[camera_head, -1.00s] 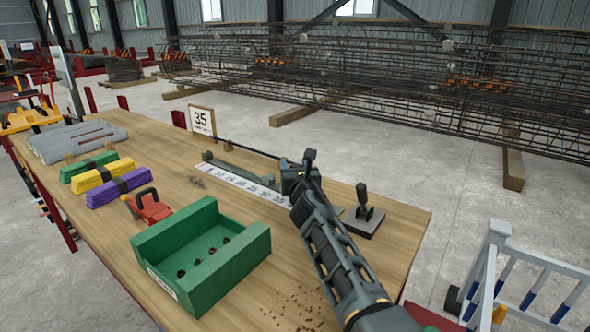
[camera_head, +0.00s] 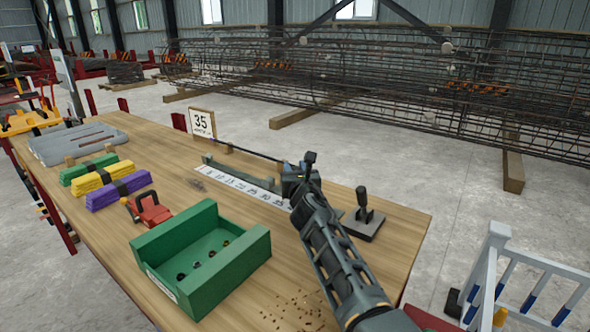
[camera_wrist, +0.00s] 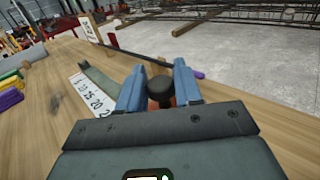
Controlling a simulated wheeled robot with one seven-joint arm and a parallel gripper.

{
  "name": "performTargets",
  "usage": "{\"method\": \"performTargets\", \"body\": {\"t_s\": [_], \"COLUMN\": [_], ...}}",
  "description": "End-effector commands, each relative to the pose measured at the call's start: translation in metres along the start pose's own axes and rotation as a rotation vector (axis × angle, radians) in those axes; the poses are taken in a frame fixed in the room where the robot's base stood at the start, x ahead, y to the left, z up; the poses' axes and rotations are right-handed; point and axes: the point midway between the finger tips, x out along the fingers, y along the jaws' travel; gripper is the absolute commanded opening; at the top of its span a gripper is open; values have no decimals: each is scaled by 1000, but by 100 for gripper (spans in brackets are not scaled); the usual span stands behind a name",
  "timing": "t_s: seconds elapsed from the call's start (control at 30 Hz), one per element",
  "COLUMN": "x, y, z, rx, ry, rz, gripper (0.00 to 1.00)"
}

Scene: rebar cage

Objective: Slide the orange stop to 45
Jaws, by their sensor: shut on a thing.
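My gripper (camera_head: 297,172) is above the right part of the numbered scale. In the wrist view its two blue fingers (camera_wrist: 160,86) are closed around a dark round knob (camera_wrist: 160,92). A little orange shows beside and below the knob, so it seems to be on the orange stop, mostly hidden by the fingers. The white scale strip (camera_head: 245,186) lies along a grey rail on the bench, and also shows in the wrist view (camera_wrist: 91,96). The arm hides its right end, so I cannot read the stop's mark.
A black lever on a base (camera_head: 363,214) stands just right of my gripper.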

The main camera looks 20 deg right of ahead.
Motion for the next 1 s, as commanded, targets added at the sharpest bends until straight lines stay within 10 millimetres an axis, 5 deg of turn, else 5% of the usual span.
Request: {"method": "performTargets", "body": {"t_s": [0.4,0.83,0.87,1.0], "x": [-30,-35,-35,-35], "y": [-32,-36,-36,-36], "z": [4,3,3,2], "rx": [-4,0,0,0], "ry": [0,-4,-4,-4], "rz": [-3,-1,-1,-1], "gripper": [0,0,34,47]}}
